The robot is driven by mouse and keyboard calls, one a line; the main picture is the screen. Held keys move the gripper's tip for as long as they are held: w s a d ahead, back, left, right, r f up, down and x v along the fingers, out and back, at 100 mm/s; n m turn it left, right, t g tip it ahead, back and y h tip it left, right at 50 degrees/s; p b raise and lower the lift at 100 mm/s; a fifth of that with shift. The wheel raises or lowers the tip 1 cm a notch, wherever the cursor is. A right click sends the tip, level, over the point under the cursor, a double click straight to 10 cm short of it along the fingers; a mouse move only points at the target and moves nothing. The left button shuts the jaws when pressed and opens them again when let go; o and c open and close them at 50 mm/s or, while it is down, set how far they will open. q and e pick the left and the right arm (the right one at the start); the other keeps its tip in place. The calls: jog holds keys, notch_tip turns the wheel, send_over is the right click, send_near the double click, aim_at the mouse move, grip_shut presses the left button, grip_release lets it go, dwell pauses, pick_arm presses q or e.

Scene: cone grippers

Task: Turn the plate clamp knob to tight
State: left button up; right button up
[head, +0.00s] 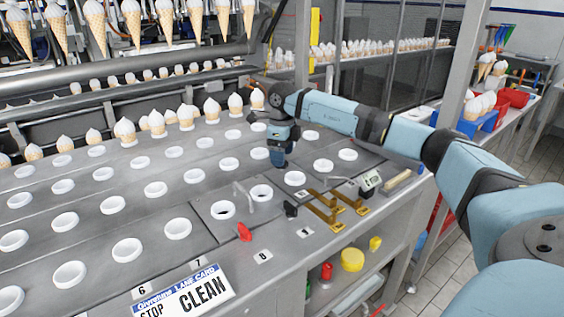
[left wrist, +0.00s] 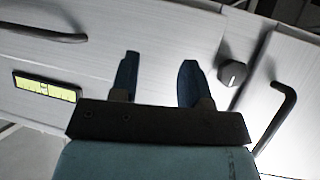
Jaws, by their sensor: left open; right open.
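A dark round knob (left wrist: 233,73) with a pale pointer line shows in the left wrist view, on a light panel. I cannot tell for sure that it is the plate clamp knob. My left gripper (left wrist: 158,75) is open and empty, with the knob to the right of its fingers and apart from them. In the head view, a black knob (head: 291,209) and a red knob (head: 244,232) sit on the front of the grey deck, near a plate with white rings. No label for tight is readable.
A bent handle (left wrist: 277,118) and a level vial (left wrist: 45,88) flank my left gripper. Brass brackets (head: 325,209) and a small meter (head: 369,181) stand right of the black knob. Ice cream cones (head: 157,122) line the deck. A lane card (head: 182,292) lies at the front.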

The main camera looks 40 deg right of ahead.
jog(key=shift+f, duration=1.1)
jog(key=c, duration=0.9)
jog(key=shift+r+m+p, duration=0.15)
jog(key=shift+m+p, duration=0.45)
jog(key=shift+p, duration=0.05)
jog(key=o, duration=0.9)
